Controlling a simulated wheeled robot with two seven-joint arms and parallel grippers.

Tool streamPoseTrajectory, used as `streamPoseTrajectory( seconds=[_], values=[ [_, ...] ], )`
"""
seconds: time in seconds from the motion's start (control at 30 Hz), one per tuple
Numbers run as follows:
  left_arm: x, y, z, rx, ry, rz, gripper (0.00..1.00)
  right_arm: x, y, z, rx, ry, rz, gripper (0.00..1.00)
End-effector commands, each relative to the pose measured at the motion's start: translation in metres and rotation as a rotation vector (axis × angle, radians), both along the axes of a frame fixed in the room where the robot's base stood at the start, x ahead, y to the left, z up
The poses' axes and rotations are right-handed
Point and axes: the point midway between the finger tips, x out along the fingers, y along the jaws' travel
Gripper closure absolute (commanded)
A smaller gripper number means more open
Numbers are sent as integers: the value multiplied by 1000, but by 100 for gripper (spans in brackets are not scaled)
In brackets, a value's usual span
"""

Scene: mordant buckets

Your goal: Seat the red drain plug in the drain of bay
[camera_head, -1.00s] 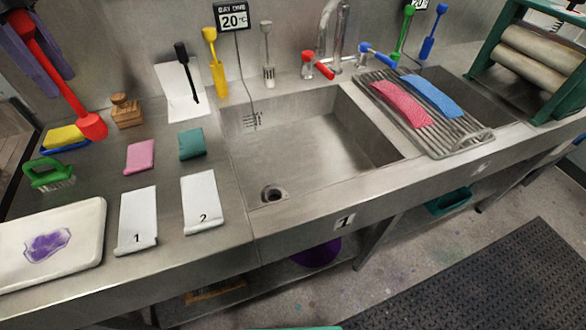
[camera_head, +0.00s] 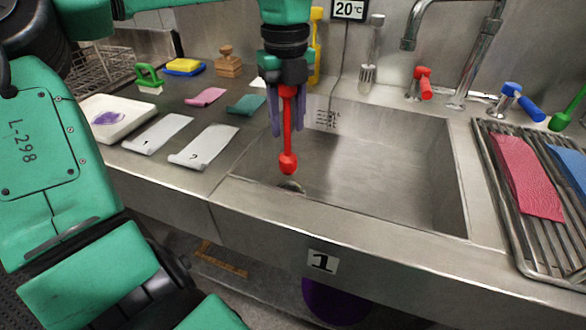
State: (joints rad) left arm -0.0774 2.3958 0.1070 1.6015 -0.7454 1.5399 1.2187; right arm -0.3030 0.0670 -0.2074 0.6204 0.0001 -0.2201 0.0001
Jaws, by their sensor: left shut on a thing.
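The red drain plug (camera_head: 288,160) hangs upright, bulb end down, from my left gripper (camera_head: 289,128). The gripper's purple fingers are shut on the plug's red stem. The plug is in the air over the front left part of the sink basin of bay 1 (camera_head: 400,185). The dark round drain (camera_head: 291,187) shows just below the plug's end in the picture, with a visible gap between them. The exact height of the plug above the drain I cannot tell. My right gripper is not in view.
A tap (camera_head: 480,60) stands behind the basin. A ribbed rack (camera_head: 530,230) with cloths is at right. The basin looks empty.

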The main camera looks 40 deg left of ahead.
Motion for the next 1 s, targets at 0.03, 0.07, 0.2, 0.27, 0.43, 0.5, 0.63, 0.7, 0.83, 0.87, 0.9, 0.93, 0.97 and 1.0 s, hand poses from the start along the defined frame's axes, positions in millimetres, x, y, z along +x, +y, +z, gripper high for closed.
streamPoseTrajectory(
  seconds=[0.03,0.07,0.2,0.27,0.43,0.5,0.63,0.7,0.83,0.87,0.9,0.93,0.97,1.0],
  values=[
    [-1,-1,-18,-3,4,-2,100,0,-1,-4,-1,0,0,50],
    [-1,-1,-27,-3,3,-1,100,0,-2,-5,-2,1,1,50],
    [0,0,-53,0,1,1,100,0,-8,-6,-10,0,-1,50],
    [0,-1,-62,-1,0,1,100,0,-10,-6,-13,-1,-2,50],
    [0,-1,-95,0,1,2,100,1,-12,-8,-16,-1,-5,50],
    [0,0,-99,0,-1,2,100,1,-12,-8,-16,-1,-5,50],
    [0,0,-98,1,-3,2,100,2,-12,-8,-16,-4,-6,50],
    [0,0,-99,1,-2,2,100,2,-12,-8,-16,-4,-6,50],
    [0,0,-102,1,-2,2,100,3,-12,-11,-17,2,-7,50],
    [0,0,-102,1,-2,2,100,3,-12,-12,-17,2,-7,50],
    [0,0,-101,0,-1,2,42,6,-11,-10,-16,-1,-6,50],
    [0,0,-101,0,-1,2,30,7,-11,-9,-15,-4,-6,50],
    [0,0,-101,0,-1,2,27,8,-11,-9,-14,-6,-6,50],
    [0,0,-101,0,-1,2,27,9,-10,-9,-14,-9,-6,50]
  ],
)
